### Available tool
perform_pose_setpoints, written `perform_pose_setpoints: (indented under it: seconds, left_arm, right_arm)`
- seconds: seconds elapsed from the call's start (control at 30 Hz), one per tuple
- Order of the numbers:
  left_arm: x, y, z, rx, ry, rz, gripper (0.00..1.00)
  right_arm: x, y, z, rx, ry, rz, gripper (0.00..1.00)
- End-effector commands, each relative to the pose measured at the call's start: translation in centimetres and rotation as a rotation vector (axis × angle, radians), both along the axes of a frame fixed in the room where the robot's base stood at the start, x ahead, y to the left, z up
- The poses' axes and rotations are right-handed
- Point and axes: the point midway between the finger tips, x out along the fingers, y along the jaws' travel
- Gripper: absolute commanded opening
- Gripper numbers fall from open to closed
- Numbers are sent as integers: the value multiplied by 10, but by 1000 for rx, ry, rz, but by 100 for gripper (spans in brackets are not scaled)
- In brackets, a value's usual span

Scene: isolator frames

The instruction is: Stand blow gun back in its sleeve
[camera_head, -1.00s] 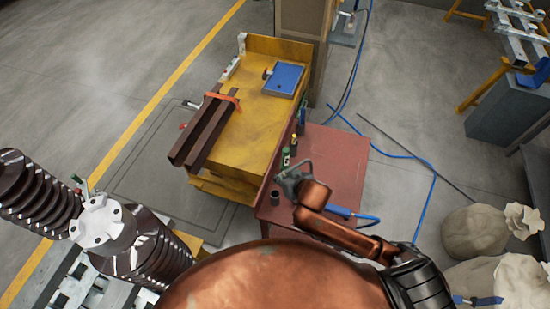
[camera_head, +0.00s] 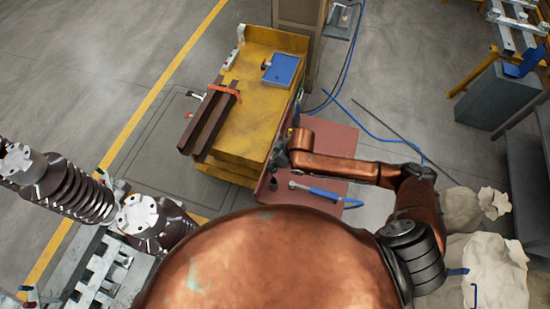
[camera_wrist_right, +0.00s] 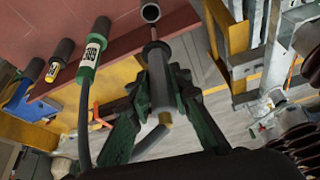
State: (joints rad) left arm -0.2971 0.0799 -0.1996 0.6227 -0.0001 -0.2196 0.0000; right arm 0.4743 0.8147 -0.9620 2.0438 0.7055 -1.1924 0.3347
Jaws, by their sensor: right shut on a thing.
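In the right wrist view, my right gripper (camera_wrist_right: 162,82) is shut on the grey blow gun (camera_wrist_right: 160,98), its thin tip pointing towards the round open sleeve (camera_wrist_right: 150,12). The tip overlaps the view just below the sleeve's mouth; I cannot tell whether it is inside. In the head view, my right gripper (camera_head: 282,154) is over the left part of the red table (camera_head: 335,142), and the blow gun is mostly hidden. The dark sleeve (camera_head: 273,183) stands near the table's left edge, below the gripper in the picture. My left gripper is not in view.
A yellow bench (camera_head: 250,110) with brown bars (camera_head: 210,122) and a blue case (camera_head: 281,69) adjoins.

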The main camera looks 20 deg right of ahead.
Motion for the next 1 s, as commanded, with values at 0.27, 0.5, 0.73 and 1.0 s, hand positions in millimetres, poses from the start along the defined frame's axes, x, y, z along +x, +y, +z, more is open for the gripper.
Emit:
perform_pose_setpoints:
  seconds: [0.27, 0.5, 0.73, 1.0]
  left_arm:
    - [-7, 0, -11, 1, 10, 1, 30]
    - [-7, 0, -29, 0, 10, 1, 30]
    - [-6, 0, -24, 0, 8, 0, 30]
    - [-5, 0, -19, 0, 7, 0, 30]
  right_arm:
    - [0, 0, -10, -3, 2, 4, 0]
    - [0, 0, -24, -3, 0, 4, 0]
    - [0, 0, -23, -2, 0, 4, 0]
    - [0, -1, -22, -1, 1, 3, 0]
